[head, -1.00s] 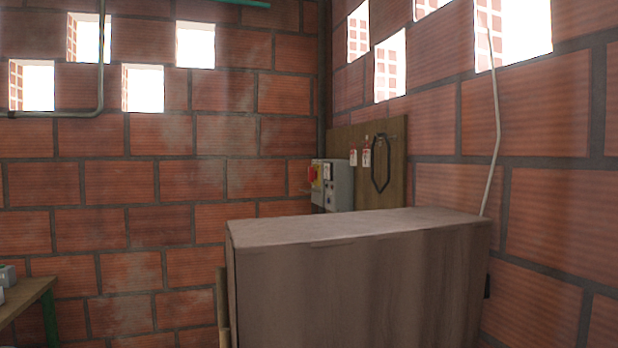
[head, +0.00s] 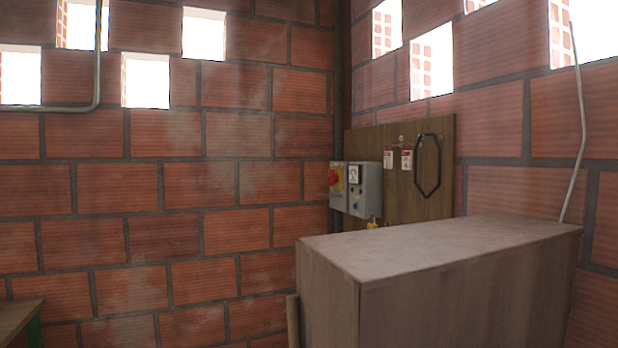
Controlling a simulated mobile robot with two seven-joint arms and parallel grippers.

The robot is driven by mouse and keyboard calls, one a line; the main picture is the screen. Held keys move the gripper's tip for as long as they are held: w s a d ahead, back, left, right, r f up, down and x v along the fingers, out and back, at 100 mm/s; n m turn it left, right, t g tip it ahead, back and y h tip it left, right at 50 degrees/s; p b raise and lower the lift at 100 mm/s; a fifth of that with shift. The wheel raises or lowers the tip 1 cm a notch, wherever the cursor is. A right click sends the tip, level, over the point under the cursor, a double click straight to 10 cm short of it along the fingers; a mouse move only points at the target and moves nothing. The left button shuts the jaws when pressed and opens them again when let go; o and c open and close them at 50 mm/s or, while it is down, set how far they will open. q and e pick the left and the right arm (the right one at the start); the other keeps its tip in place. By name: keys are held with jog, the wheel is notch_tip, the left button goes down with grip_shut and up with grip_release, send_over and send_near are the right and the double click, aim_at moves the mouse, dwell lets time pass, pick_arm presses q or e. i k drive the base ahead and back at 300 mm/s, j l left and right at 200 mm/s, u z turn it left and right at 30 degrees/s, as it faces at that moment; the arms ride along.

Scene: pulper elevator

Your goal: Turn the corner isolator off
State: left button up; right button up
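The corner isolator (head: 336,184) is a grey box with a red rotary handle on a yellow plate, near the corner of the brick walls in the head view. The handle's exact position is too small to tell. A second grey box (head: 365,189) with a gauge and small knobs sits right beside it. Neither of my grippers is in view.
A large box-shaped wooden cabinet (head: 330,291) stands in front of the board at lower right. A black loop (head: 428,166) and red-and-white tags (head: 407,160) hang on the board. A bench corner (head: 20,316) shows at lower left. Floor is not visible.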

aim_at(333, 176)
jog(key=i+j, duration=0.2)
jog(key=j, duration=0.15)
jog(key=i+j+z, duration=0.1)
jog(key=i+j, duration=0.35)
jog(key=j, duration=0.25)
jog(key=i+j, duration=0.2)
jog(key=j, duration=0.15)
jog(key=i+j+z, duration=0.1)
jog(key=j, duration=0.25)
jog(key=i+j+z, duration=0.1)
jog(key=i, duration=0.7)
jog(key=i+j+z, duration=0.15)
jog(key=i, duration=0.65)
